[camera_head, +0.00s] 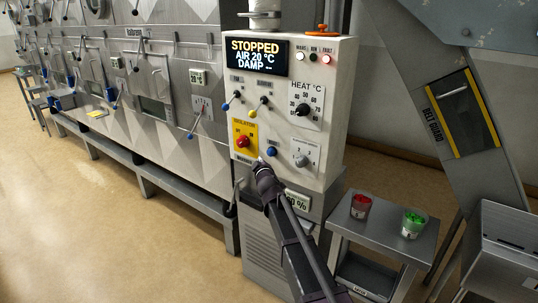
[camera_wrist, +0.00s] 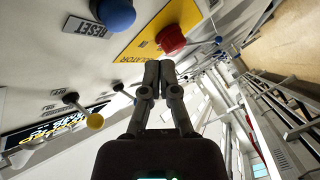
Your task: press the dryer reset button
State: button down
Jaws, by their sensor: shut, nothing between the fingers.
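The blue reset button (camera_head: 272,152) sits low on the pale control panel (camera_head: 332,120), right of the yellow isolator plate. In the wrist view the blue button (camera_wrist: 115,14) is at the upper left beside a RESET label (camera_wrist: 88,27). My gripper (camera_head: 262,162) is in front of the panel just below and left of the button. In the wrist view my gripper (camera_wrist: 160,68) is shut and empty, its fingertips close below the red isolator knob (camera_wrist: 170,40). The button stands off to the left of the fingertips, apart from them. I cannot tell whether the fingertips touch the panel.
The display (camera_head: 256,54) reads STOPPED, AIR 20 °C, DAMP. A heat dial (camera_head: 303,109), a lower grey knob (camera_head: 301,160) and small levers crowd the panel. A side table (camera_head: 383,233) with red and green cups stands at the right.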

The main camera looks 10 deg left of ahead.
aim_at(268, 153)
jog(key=shift+w+d, duration=0.35)
jog(key=shift+w, duration=0.45)
jog(key=shift+w+d, duration=0.3)
jog(key=shift+w, duration=0.45)
jog(key=shift+w, duration=0.1)
dwell(0.5)
jog(key=shift+w+d, duration=0.15)
jog(key=shift+w, duration=0.1)
jog(key=shift+w+d, duration=0.3)
jog(key=shift+w, duration=0.5)
dwell(1.9)
jog(key=shift+s, duration=0.2)
jog(key=shift+s+a, duration=0.25)
jog(key=shift+s, duration=0.25)
jog(key=shift+s+a, duration=0.2)
jog(key=shift+s, duration=0.25)
jog(key=shift+s, duration=0.1)
jog(key=shift+s+a, duration=0.3)
jog(key=shift+s, duration=0.45)
jog(key=shift+s+a, duration=0.35)
jog(key=shift+s, duration=0.35)
jog(key=shift+s+a, duration=0.3)
jog(key=shift+s, duration=0.45)
jog(key=shift+d, duration=0.1)
